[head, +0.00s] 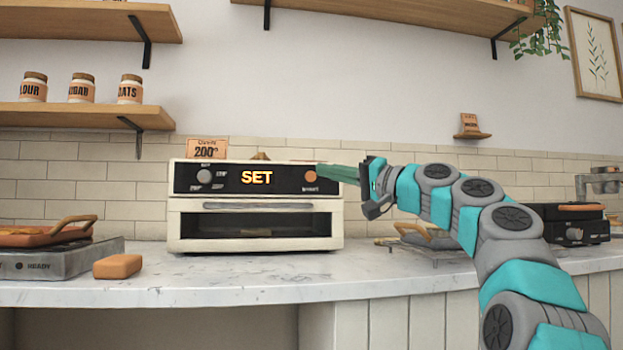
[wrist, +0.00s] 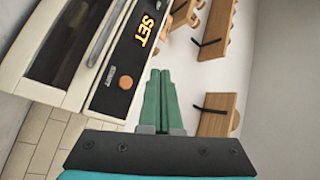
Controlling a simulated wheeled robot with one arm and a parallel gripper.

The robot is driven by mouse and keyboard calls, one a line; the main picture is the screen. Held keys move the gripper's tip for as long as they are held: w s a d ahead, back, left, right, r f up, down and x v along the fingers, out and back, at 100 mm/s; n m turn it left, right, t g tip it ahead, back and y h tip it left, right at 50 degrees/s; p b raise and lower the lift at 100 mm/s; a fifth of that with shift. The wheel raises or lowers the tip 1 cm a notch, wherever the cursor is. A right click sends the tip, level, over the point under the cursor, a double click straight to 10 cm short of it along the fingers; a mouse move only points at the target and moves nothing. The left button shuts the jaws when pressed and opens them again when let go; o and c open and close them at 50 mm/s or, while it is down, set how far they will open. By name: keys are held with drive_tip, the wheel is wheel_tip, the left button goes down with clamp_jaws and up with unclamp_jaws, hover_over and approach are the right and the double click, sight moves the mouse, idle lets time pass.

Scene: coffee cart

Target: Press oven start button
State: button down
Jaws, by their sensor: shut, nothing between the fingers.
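The oven (head: 255,218) is white with a black control panel and stands on the marble counter. Its display (head: 257,178) reads "SET" in orange. A round orange button (head: 310,176) is at the right end of the panel; it also shows in the wrist view (wrist: 126,82). In the wrist view the fingertips (wrist: 161,72) lie beside the button in the picture. I cannot tell whether they touch it.
A sign reading "200°" (head: 207,148) stands behind the oven. A grey appliance (head: 60,262) and an orange-brown block (head: 117,266) are at the left. A wire rack (head: 425,240) and a black appliance (head: 572,224) are at the right. Wooden shelves (head: 85,115) hang above.

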sight(311, 176)
drive_tip(key=shift+w, duration=0.1)
drive_tip(key=w+a+p, duration=0.2)
drive_tip(key=w+p, duration=0.4)
drive_tip(key=w, duration=0.2)
drive_tip(key=shift+w+a+p, duration=0.15)
drive_tip(key=shift+a+p, duration=0.05)
drive_tip(key=shift+p, duration=0.1)
idle(2.0)
drive_tip(key=shift+w+a+p, duration=0.15)
drive_tip(key=shift+w+p, duration=0.2)
drive_tip(key=shift+p, duration=0.1)
